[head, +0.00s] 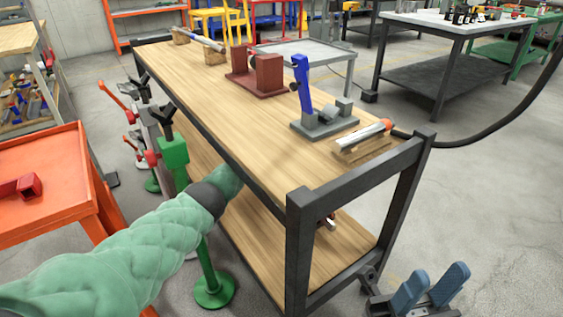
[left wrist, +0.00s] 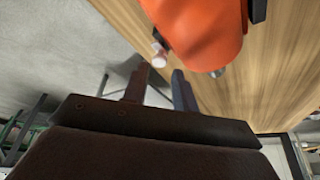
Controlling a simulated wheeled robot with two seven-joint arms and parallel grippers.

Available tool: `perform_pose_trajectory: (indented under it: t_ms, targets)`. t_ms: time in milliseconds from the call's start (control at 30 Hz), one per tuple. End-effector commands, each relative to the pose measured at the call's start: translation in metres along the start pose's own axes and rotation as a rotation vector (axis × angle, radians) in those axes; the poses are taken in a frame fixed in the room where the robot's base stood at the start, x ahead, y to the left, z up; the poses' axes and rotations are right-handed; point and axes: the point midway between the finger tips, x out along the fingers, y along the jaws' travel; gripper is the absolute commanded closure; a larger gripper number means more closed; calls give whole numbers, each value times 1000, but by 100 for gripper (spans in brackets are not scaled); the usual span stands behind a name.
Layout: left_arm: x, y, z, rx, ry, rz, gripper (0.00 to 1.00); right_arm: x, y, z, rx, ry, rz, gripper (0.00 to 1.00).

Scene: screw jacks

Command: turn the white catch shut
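In the left wrist view, a small pale, whitish knob (left wrist: 158,57), which may be the white catch, sits at the lower left edge of a rounded orange body (left wrist: 200,28). My left gripper (left wrist: 158,76) is open, its fingers apart with nothing visible between them, just short of the knob. I cannot tell whether a finger touches it. In the head view, my left arm reaches in at the bench's near edge, and its gripper is mostly hidden. My right gripper (head: 438,275) is open and empty at the lower right, beside the bench. I cannot pick out the catch in the head view.
The wooden workbench (head: 215,105) carries a red vise-like block (head: 268,76), a grey base with a blue lever (head: 302,82) and an orange-tipped tool (head: 365,135). Its dark corner post (head: 298,250) stands near my left arm. A green stand (head: 213,288) is close to that arm.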

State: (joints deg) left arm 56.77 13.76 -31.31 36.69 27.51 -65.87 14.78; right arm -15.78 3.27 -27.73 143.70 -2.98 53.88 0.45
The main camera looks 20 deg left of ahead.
Motion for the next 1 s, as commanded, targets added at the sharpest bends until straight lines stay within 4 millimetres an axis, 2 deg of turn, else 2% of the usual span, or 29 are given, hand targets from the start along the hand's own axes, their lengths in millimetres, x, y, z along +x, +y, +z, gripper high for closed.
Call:
perform_pose_trajectory:
  t_ms: [33,233,667,800,833,1000]
  targets:
    - [9,1,1,0,-1,0,72,-4,-1,0,8,3,3,64]
    - [25,0,1,-1,-1,0,72,-10,-3,2,23,2,5,64]
    - [30,0,0,0,0,0,72,-11,-4,2,28,2,3,64]
    - [30,0,0,0,0,0,97,-11,-4,2,29,3,3,64]
    - [30,0,0,0,0,0,100,-11,-4,2,29,4,3,64]
    - [30,0,0,4,0,2,100,-10,-4,2,29,5,2,64]
